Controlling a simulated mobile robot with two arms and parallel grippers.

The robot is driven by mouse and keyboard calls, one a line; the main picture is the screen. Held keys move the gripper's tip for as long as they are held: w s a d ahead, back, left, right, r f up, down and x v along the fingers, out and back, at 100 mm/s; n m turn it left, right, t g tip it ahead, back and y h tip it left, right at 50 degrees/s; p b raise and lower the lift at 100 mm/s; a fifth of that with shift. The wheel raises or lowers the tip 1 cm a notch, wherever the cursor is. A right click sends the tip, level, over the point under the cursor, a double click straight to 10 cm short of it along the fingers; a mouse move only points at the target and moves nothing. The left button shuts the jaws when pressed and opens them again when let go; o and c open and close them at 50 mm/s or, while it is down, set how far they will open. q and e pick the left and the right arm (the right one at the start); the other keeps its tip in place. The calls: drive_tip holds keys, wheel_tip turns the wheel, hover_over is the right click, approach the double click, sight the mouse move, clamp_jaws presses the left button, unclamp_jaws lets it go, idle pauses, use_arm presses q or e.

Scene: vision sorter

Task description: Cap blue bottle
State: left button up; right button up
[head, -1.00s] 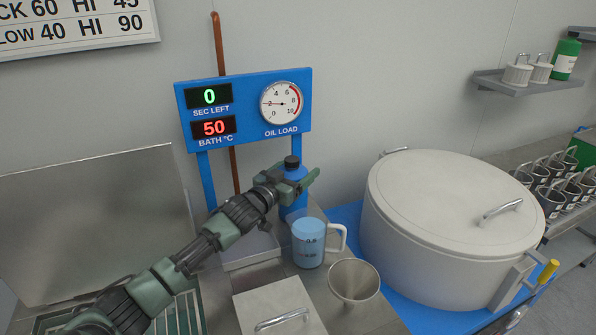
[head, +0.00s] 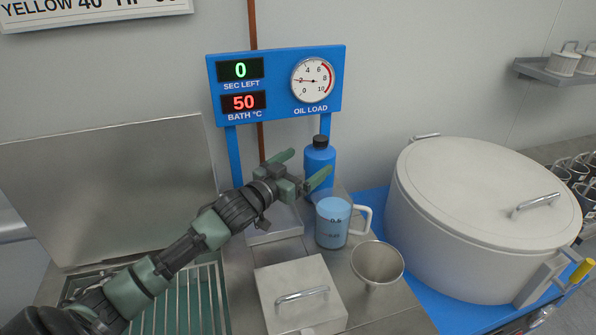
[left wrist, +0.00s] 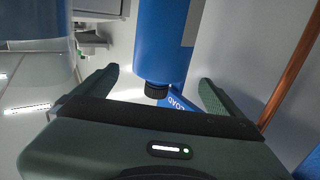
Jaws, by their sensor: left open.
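The blue bottle (head: 319,170) stands upright at the back of the counter, beside the right post of the blue display panel. A black cap (head: 320,141) sits on its top. Nothing is held. My right gripper is not in view.
A measuring cup of blue liquid (head: 332,224) and a metal funnel (head: 377,263) stand in front of the bottle. A large lidded drum (head: 480,220) fills the right. A lidded steel box (head: 299,292) is at the front. The display panel (head: 275,84) stands behind.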

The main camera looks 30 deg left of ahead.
use_arm(q)
drive_tip(key=shift+s+a, duration=0.15)
drive_tip(key=shift+s, duration=1.2)
